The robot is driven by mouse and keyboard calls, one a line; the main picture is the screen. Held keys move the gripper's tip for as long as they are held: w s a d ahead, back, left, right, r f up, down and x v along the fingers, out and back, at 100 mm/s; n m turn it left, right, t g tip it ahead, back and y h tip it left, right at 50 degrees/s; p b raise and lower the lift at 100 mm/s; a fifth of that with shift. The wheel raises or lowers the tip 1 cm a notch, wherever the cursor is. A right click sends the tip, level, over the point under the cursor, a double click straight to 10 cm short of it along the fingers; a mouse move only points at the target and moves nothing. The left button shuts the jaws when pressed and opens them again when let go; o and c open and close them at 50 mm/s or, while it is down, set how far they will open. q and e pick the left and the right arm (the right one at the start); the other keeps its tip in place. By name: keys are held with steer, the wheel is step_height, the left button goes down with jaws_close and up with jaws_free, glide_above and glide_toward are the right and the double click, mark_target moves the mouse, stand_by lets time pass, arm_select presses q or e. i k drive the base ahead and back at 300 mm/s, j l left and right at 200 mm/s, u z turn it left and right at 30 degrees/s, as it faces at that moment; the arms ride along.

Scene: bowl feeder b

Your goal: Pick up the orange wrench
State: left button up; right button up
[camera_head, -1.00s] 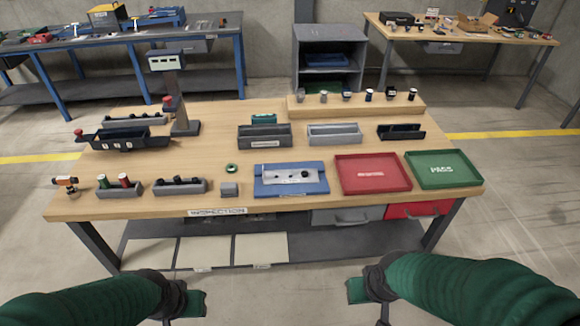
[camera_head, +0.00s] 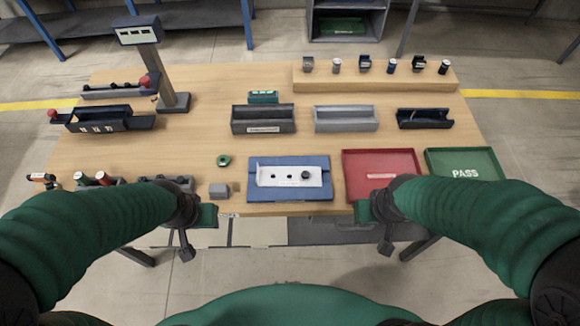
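I cannot make out a clear wrench. A small orange and black tool (camera_head: 43,179) lies at the table's left front edge; its exact shape is too small to tell. My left gripper (camera_head: 195,229) is over the front edge of the table, to the right of the orange tool and well apart from it. My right gripper (camera_head: 377,224) is at the front edge, before the red tray (camera_head: 412,157). I see nothing held in either gripper, and their finger gaps are unclear.
The wooden table (camera_head: 200,140) carries a blue fixture plate (camera_head: 262,205), a green PASS tray (camera_head: 488,172), grey bins (camera_head: 345,126) and a post with a display (camera_head: 172,85). My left arm partly covers small bins with red and green parts (camera_head: 100,178). The table's middle is mostly clear.

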mark_target(50, 180)
steer(key=u, duration=1.85)
steer(key=i+j+z, duration=0.1)
steer(key=i+j, duration=0.2)
steer(key=i+j+z, duration=0.15)
steer(key=i+j, duration=0.15)
steer(key=i+j+z, duration=0.1)
steer(key=i+j, duration=0.2)
steer(key=i+j+z, duration=0.1)
steer(key=i+j, duration=0.2)
steer(key=j, duration=0.15)
steer(key=i+j+z, duration=0.1)
steer(key=i+j, duration=0.15)
steer(key=j, duration=0.15)
steer(key=i+j+z, duration=0.15)
steer(key=j, duration=0.25)
steer(key=i+j+z, duration=0.1)
steer(key=i+j, duration=0.2)
steer(key=j, duration=0.15)
